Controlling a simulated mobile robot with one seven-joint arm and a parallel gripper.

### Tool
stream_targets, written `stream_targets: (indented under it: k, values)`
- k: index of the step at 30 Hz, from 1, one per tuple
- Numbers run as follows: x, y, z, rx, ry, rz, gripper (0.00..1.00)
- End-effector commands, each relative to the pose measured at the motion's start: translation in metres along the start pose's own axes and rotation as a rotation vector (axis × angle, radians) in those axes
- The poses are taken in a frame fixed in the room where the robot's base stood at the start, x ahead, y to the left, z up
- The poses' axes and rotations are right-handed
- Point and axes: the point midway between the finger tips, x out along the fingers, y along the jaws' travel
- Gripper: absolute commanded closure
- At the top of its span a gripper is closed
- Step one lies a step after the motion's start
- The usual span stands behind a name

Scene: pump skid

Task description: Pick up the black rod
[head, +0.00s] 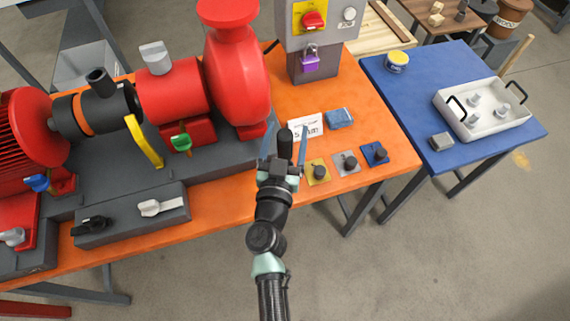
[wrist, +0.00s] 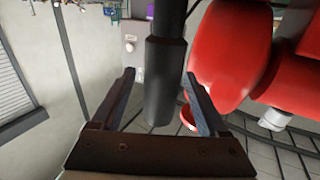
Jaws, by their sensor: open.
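The black rod (wrist: 165,80) stands between my finger tips in the wrist view. It has a thick dark cylinder and a thinner shaft that runs out of the picture's top edge. In the head view, a short dark end of it (head: 285,142) shows between the fingers, in front of a white label card (head: 306,127). My gripper (head: 286,150) is open, with one finger on each side of the rod. The wrist view (wrist: 160,82) shows a gap on both sides. The rod's far end is hidden.
The orange table (head: 232,197) holds a red pump (head: 236,75), a grey box with a purple padlock (head: 311,60), a blue sponge-like block (head: 339,118) and three small plates with black knobs (head: 350,162). A blue table (head: 397,110) with a white tray (head: 497,122) stands to the right.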

Motion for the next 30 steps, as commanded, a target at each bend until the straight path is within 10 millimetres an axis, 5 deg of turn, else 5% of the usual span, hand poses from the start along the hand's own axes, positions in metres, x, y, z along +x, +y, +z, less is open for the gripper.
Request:
stream_targets:
  k: [11, 24, 30]
  values:
    - [0.0126, -0.0004, 0.0001, 0.000, -0.001, -0.001, 0.23]
    - [0.0124, -0.0004, -0.0001, 0.000, 0.000, -0.001, 1.00]
    - [0.0124, -0.0004, -0.0001, 0.000, 0.000, -0.001, 1.00]
